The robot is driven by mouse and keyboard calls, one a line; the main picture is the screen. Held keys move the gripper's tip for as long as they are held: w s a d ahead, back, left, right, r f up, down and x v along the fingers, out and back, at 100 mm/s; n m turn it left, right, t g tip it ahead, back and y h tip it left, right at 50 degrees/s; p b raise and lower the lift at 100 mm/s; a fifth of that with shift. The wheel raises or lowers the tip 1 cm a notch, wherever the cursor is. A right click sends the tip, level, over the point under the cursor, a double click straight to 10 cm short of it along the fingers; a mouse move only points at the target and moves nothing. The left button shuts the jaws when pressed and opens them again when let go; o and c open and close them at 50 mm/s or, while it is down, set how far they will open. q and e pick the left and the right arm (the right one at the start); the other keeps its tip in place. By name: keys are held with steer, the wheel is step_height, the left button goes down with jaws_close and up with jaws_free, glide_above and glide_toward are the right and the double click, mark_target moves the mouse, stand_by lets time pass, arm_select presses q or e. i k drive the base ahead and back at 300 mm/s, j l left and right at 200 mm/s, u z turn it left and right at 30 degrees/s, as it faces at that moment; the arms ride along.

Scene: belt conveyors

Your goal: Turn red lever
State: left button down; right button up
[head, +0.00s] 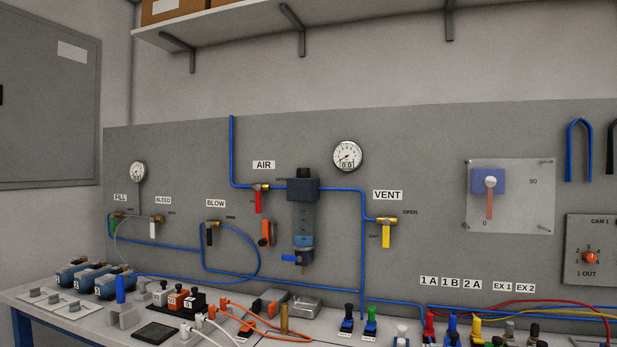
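A red lever (489,204) hangs straight down from a pale round knob on a clear square plate (533,205) at the right of the grey wall panel. Its lower end points at the "0" mark, and a "90" mark stands to its right. A blue square block (476,176) shows behind its upper end. A second red handle (258,202) hangs down from the brass valve under the "AIR" label. Neither of my grippers is in view.
Yellow (386,234), black and white valve handles hang on the same panel, with blue hoses running between them. A selector box (597,250) is mounted below right of the clear plate. The bench below holds several connectors, blocks and cables.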

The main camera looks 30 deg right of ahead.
mark_target(257, 188)
steer(key=i+j+z, duration=0.35)
steer(key=i+j, duration=0.45)
steer(key=i, duration=0.05)
